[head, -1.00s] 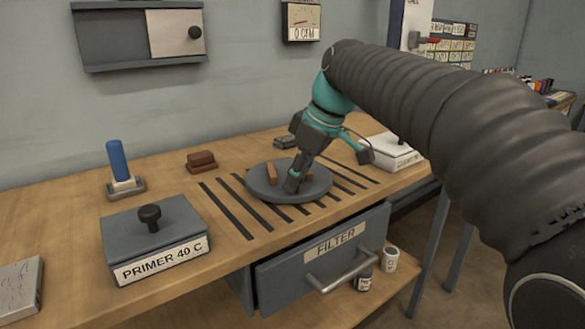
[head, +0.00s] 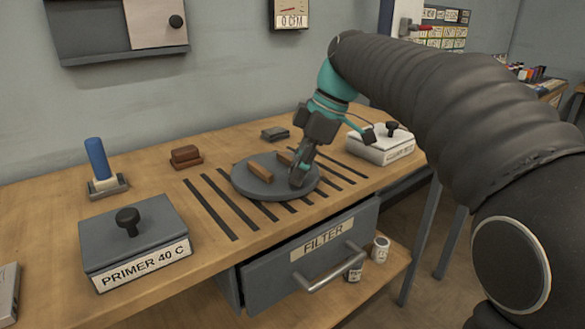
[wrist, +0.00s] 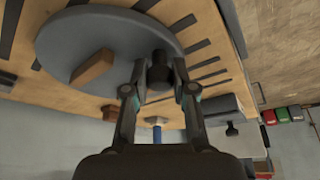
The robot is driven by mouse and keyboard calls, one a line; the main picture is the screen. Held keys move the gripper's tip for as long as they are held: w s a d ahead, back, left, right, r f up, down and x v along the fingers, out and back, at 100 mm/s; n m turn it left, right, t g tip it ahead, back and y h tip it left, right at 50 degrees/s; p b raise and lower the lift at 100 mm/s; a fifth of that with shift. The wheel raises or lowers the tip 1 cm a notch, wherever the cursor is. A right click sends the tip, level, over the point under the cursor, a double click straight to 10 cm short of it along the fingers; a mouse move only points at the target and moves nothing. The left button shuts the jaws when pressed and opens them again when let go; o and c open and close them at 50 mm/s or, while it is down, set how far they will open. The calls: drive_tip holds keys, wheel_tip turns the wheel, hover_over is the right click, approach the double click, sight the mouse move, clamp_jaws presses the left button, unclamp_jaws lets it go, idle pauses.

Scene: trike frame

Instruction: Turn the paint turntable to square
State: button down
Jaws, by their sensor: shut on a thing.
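The paint turntable (head: 245,185) is a grey round disc on the wooden bench, over dark slots. It also shows in the wrist view (wrist: 75,32). A wooden block (head: 261,170) stands on it, lying diagonally in the head view; the wrist view shows a block (wrist: 93,67) too. A second block (head: 285,157) is partly hidden behind my gripper. My gripper (head: 300,180) reaches down to the right part of the disc. In the wrist view its fingers (wrist: 160,85) are closed around a dark upright knob (wrist: 160,66) near the disc's rim.
A drawer marked FILTER (head: 310,255) hangs open below the bench front. A PRIMER 40 C box (head: 140,240), a blue-handled tool (head: 97,160) and brown blocks (head: 186,157) are to the left. A pale lidded box (head: 382,147) stands to the right.

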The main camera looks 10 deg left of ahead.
drive_tip(key=shift+w, duration=0.1)
drive_tip(key=c, duration=0.9)
unclamp_jaws()
drive_tip(key=shift+c, duration=0.2)
drive_tip(key=v, duration=1.2)
